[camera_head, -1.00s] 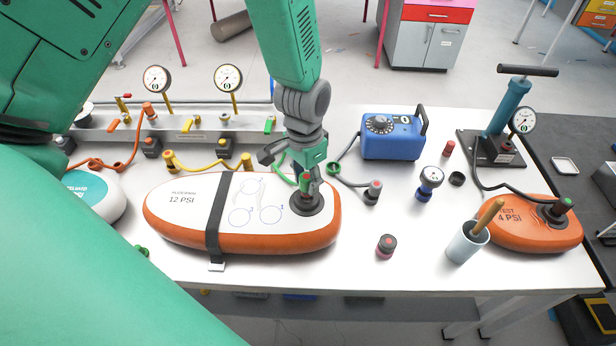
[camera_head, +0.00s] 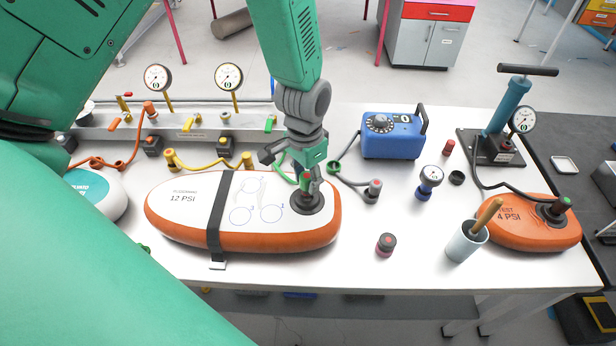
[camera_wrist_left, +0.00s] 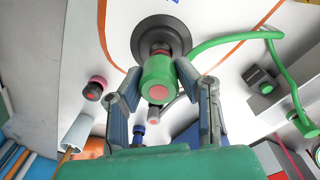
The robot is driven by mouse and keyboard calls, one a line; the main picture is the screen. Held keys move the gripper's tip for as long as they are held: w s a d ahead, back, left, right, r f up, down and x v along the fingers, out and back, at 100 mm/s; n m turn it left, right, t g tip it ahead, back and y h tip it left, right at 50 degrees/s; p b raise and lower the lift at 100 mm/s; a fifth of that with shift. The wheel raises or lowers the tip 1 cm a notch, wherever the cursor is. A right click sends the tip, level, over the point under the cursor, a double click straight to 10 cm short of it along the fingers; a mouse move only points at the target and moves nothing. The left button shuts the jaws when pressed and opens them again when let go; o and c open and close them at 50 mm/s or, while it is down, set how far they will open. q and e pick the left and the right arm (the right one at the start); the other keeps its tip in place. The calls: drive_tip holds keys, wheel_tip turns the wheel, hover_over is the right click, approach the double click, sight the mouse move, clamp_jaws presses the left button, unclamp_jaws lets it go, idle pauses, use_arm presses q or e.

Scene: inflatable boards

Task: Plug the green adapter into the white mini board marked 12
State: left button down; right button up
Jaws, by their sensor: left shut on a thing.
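The white mini board (camera_head: 190,225) with orange sides and "12 PSI" on top lies on the table, a black strap across it. A round dark valve (camera_head: 306,205) sits near its right end. My left gripper (camera_head: 307,182) is over this valve and shut on the green adapter (camera_wrist_left: 158,90). In the left wrist view, the adapter is between the two fingertips (camera_wrist_left: 160,75), in line with the dark valve disc (camera_wrist_left: 155,33). A dark and red collar shows between them. I cannot tell whether the adapter is fully seated. A green hose (camera_wrist_left: 225,40) leads from it. My right gripper is out of view.
A manifold rail (camera_head: 190,130) with gauges and coloured hoses runs behind the board. A blue box (camera_head: 392,140), a small gauge (camera_head: 430,180), a cup (camera_head: 466,243) and an orange 4 PSI board (camera_head: 520,232) stand to the right. A dark red cap (camera_head: 386,245) sits on clear table.

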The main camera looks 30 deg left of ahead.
sight(306, 174)
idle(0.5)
use_arm(q)
drive_tip(key=shift+f+b, duration=0.55)
drive_tip(key=shift+f, duration=0.8)
drive_tip(key=c, duration=1.1)
unclamp_jaws()
drive_tip(key=shift+r, duration=0.1)
drive_tip(key=shift+r, duration=0.2)
drive_tip(key=r, duration=1.1)
drive_tip(key=shift+w+a+r, duration=0.1)
drive_tip(key=shift+a+r, duration=0.1)
